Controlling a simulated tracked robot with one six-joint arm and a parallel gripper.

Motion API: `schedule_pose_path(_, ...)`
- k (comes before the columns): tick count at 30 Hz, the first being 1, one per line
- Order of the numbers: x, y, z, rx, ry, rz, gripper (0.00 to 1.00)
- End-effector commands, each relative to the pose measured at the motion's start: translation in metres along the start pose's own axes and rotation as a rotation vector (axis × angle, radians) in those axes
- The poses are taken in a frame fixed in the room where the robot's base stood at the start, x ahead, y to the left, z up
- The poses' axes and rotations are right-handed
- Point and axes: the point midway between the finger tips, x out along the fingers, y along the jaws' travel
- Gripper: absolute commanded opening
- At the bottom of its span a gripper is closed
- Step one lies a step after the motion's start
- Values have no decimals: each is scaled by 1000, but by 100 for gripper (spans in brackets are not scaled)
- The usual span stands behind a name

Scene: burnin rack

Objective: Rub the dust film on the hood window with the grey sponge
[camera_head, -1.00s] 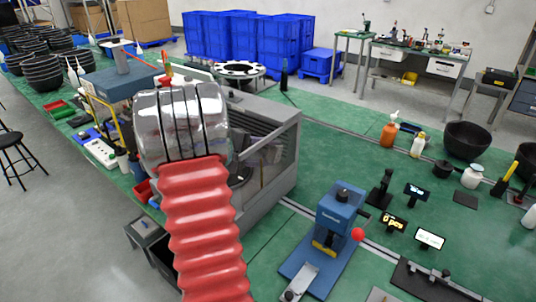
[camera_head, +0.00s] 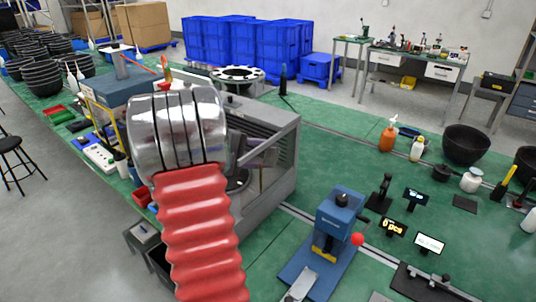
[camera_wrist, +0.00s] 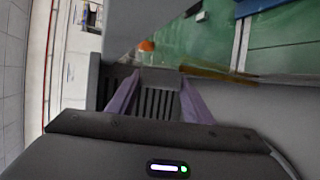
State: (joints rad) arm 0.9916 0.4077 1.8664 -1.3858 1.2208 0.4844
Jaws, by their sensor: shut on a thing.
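The grey hood (camera_head: 272,190) stands at the middle left of the bench in the head view, with a dark, see-through window (camera_head: 262,178) on its near side. My arm covers the hood's left part. My gripper (camera_head: 258,152) shows as a dark grey shape beside my arm, at the upper part of the window. In the wrist view my gripper (camera_wrist: 158,78) has two purplish fingers set apart, in front of grey slats.
A blue press (camera_head: 338,220) with a red knob stands right of the hood. An orange bottle (camera_head: 387,138), a black bowl (camera_head: 466,145) and small displays stand on the green bench further right. Blue crates (camera_head: 230,45) are stacked behind.

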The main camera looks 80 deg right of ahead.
Motion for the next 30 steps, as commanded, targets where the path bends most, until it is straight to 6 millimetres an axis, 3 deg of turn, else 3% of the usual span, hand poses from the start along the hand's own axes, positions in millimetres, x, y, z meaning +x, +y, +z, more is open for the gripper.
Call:
schedule_pose_path(13, -23, -11, 13, 1, -1, -1, 22)
schedule_pose_path(30, -31, -15, 17, -1, -5, -1, 22)
